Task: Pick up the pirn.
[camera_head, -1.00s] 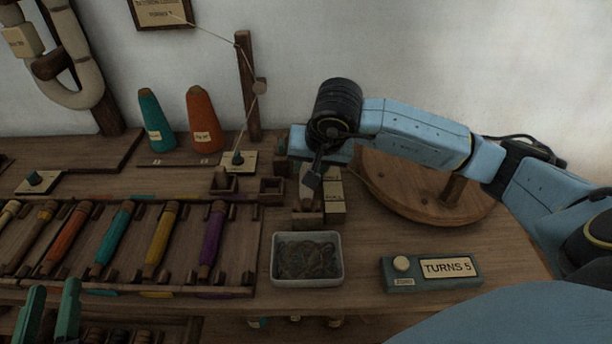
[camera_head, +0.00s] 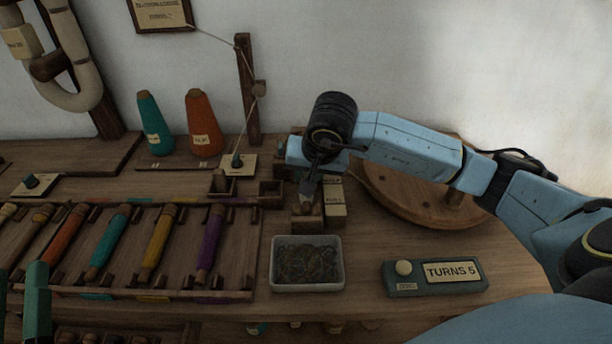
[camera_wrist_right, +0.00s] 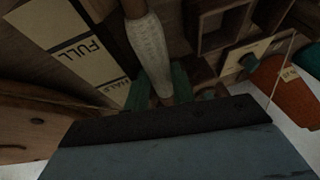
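The pirn (camera_wrist_right: 150,50), a slim wooden stick wound with pale yarn, runs between the two green fingers of my right gripper (camera_wrist_right: 160,88) in the right wrist view. The fingers lie close on both sides of it; whether they press on it is not clear. In the head view my right gripper (camera_head: 309,188) points down over a small wooden block behind the grey tray, and the pirn is mostly hidden there. My left gripper (camera_head: 22,296) is at the lower left edge, its green fingers apart, with nothing seen between them.
A tray of dark tangled thread (camera_head: 341,272) and a "TURNS 5" box (camera_head: 434,278) stand in front. Labels including "FULL" (camera_wrist_right: 88,47) lie beside the block. A round wooden disc (camera_head: 400,200) is at right. A rack with several coloured pirns (camera_head: 257,245) fills the left.

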